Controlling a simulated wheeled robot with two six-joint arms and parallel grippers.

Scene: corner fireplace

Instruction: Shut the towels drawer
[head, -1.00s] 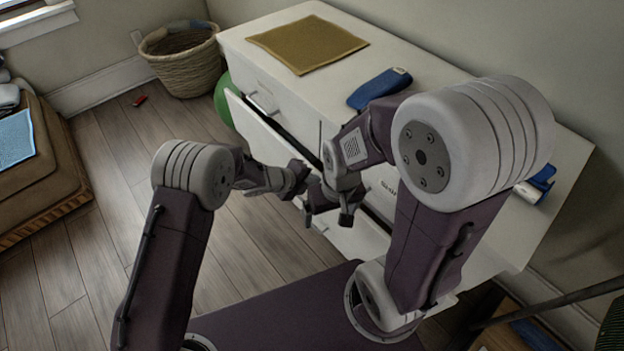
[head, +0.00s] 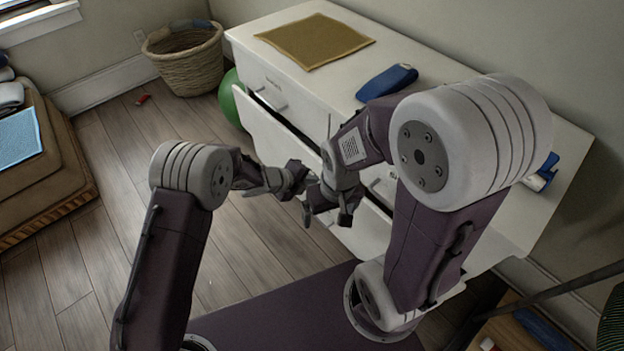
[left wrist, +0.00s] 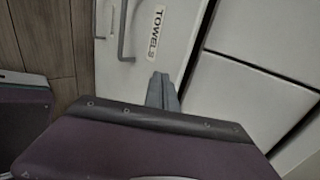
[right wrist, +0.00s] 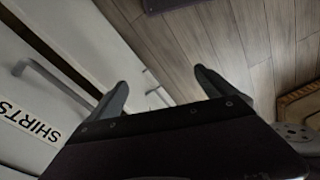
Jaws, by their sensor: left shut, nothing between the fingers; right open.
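My arms hide part of the dresser front.
On the dresser top (head: 335,80) lie a mustard cloth (head: 315,40) and a blue item (head: 386,82). A green ball (head: 233,98) and a wicker basket (head: 186,62) stand beyond the dresser's left end. The wooden floor (head: 120,190) at left is mostly clear.

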